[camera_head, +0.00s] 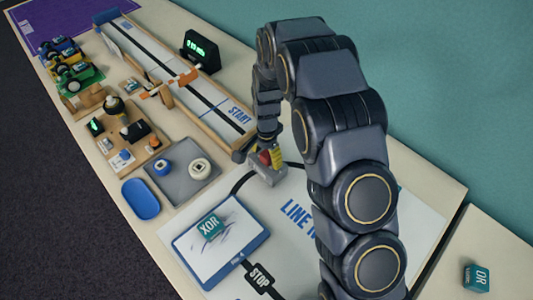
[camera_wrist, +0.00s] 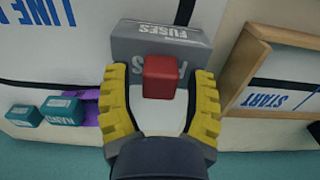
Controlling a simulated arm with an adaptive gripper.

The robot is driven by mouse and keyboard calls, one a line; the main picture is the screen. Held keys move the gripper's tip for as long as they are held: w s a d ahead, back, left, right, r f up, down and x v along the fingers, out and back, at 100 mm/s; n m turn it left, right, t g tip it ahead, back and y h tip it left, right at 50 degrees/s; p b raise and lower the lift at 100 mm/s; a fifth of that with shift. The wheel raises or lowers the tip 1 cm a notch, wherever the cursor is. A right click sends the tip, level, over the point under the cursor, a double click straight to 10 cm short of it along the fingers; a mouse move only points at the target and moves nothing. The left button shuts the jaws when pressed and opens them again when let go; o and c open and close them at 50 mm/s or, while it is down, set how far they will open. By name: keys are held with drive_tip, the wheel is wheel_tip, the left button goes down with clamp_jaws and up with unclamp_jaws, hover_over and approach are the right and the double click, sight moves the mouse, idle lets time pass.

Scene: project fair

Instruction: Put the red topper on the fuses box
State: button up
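The red topper (camera_wrist: 160,76) is a small red cube between my gripper's two yellow fingers. The grey fuses box (camera_wrist: 135,45), lettered FUSES, is directly behind it in the wrist view, and the topper hides part of its lettering. My gripper (camera_wrist: 162,82) is open around the topper, with a gap on each side. In the head view, the topper (camera_head: 264,157) appears at the top of the fuses box (camera_head: 268,177), with my gripper (camera_head: 274,155) at it. I cannot tell whether the topper rests fully on the box.
The box stands on a white line mat (camera_head: 420,225) near a wooden-edged START track (camera_head: 215,108). A grey tray (camera_head: 178,188) with two round items, a blue dish (camera_head: 141,199) and a blue-framed board (camera_head: 205,255) lie left. A teal OR block (camera_head: 477,277) is far right.

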sight(267, 154)
drive_tip(key=shift+r, duration=0.1)
wheel_tip(267, 154, up, 11)
drive_tip(key=s+d+r+n, duration=0.4)
drive_tip(key=s+d+r, duration=0.3)
drive_tip(key=s+r, duration=0.4)
drive_tip(key=s+d+r+n, duration=0.1)
drive_tip(key=s+n, duration=0.1)
drive_tip(key=s, duration=0.7)
drive_tip(key=s+d+r+n+g, duration=0.1)
drive_tip(key=s+d+n, duration=0.1)
drive_tip(key=s, duration=0.7)
drive_tip(key=shift+d+r+n+g, duration=0.2)
drive_tip(key=shift+d+n+g, duration=0.1)
drive_tip(key=shift+n, duration=0.2)
drive_tip(key=shift+a, duration=0.1)
